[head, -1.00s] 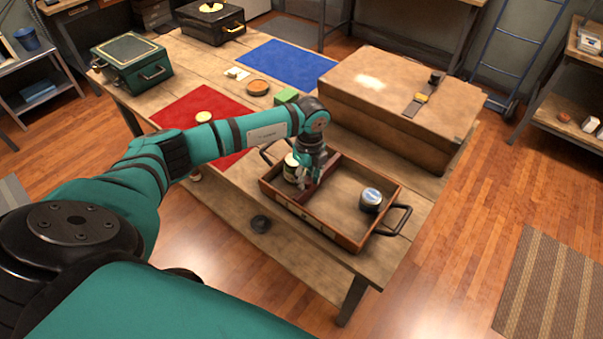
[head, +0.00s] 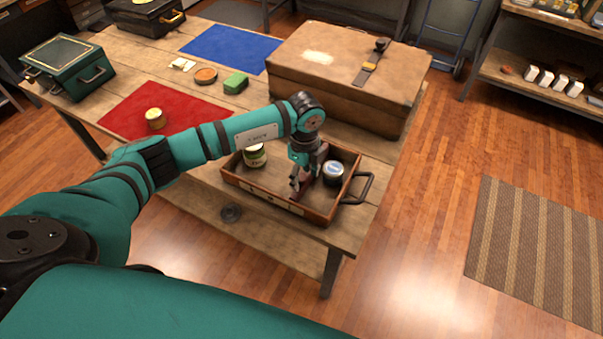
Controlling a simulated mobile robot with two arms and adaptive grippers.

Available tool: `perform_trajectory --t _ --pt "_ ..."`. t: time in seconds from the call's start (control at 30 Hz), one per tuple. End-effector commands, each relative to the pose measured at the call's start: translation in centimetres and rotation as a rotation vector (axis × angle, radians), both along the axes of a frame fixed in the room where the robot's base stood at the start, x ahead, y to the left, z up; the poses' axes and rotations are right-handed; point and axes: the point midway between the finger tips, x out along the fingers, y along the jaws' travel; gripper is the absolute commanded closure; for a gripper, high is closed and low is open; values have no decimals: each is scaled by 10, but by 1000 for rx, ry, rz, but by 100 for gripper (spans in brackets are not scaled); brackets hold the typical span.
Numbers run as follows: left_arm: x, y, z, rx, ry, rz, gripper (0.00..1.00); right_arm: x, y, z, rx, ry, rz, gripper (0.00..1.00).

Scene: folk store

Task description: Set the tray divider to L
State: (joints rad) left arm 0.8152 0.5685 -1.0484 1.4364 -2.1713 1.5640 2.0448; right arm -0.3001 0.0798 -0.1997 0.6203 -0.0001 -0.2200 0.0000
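The wooden tray (head: 262,199) with dark handles sits near the front right of the table. Its reddish divider (head: 306,193) stands across it, right of the middle, close to the dark jar with a pale lid (head: 333,173). A glass jar with a light lid (head: 254,156) stands in the wider left compartment. My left gripper (head: 298,184) reaches down into the tray and is shut on the divider, hiding part of it. Small pale marks show on the tray's front wall, too small to read. My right gripper is not in view.
A big brown case (head: 340,85) stands just behind the tray.

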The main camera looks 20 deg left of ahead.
Motion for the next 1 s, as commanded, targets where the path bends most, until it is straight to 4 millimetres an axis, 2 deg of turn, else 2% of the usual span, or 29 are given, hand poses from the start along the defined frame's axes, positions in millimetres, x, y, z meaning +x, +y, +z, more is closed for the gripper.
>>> perform_trajectory --t 0.23,0.37,0.8,1.0 --pt "0 1 0 2 1 1 47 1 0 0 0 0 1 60" --pt "1 1 10 2 0 2 47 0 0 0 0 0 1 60" --pt "4 0 97 1 -2 0 47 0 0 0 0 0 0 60" --pt "4 -1 117 2 0 0 47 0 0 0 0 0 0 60"
